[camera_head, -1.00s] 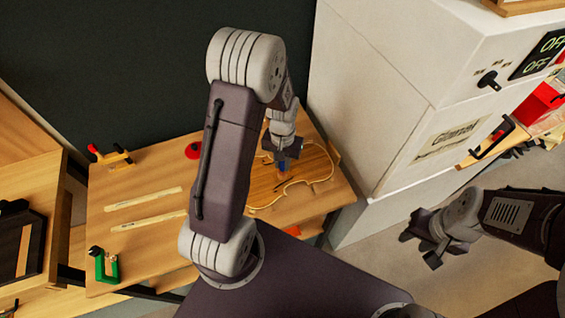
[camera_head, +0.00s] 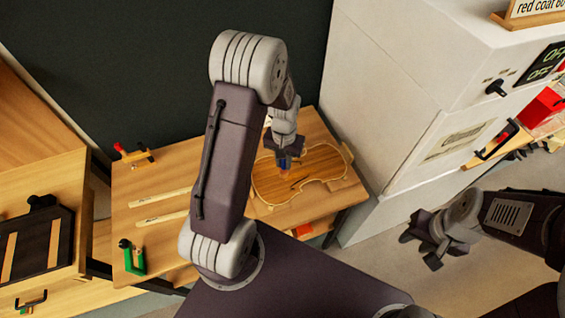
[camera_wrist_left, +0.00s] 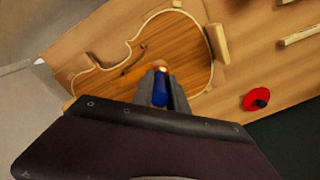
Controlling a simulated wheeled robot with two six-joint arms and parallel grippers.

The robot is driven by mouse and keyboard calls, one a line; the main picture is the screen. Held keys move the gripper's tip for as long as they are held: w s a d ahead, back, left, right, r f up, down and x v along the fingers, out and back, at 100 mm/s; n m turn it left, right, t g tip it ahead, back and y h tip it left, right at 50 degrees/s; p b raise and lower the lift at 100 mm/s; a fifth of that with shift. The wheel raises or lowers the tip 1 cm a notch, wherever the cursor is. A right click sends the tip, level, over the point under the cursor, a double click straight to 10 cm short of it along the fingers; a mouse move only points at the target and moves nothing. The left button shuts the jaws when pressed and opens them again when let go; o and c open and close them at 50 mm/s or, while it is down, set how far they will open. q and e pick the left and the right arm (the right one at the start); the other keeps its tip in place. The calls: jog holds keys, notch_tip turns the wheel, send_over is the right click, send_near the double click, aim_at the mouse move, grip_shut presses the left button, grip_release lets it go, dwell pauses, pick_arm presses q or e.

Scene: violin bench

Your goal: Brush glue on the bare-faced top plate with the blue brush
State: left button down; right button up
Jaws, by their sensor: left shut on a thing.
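A violin-shaped piece (camera_head: 315,174) with a pale rim and a brown, streaked inside lies on the wooden bench. It also shows in the left wrist view (camera_wrist_left: 118,82). My left gripper (camera_head: 284,166) is over the left part of it. In the left wrist view my left gripper (camera_wrist_left: 161,90) is shut on the blue brush (camera_wrist_left: 160,88), whose tip points down at the piece. I cannot tell if the tip touches it. My right gripper (camera_head: 428,240) is at the right, away from the bench; its fingers look spread and empty.
Pale wood strips (camera_head: 160,196), a green clamp (camera_head: 132,257) and a red-and-black tool (camera_head: 134,154) lie on the bench's left side. A red disc (camera_wrist_left: 257,100) lies near the piece. A white cabinet (camera_head: 400,110) stands at the right.

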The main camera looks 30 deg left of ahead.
pick_arm(q)
jog(key=shift+r+p, duration=0.35)
jog(key=shift+r, duration=0.35)
notch_tip(320, 180, up, 2)
jog(key=shift+a+r+p, duration=0.1)
jog(key=shift+r+p, duration=0.05)
jog(key=shift+p, duration=0.9)
jog(key=shift+r+p, duration=0.4)
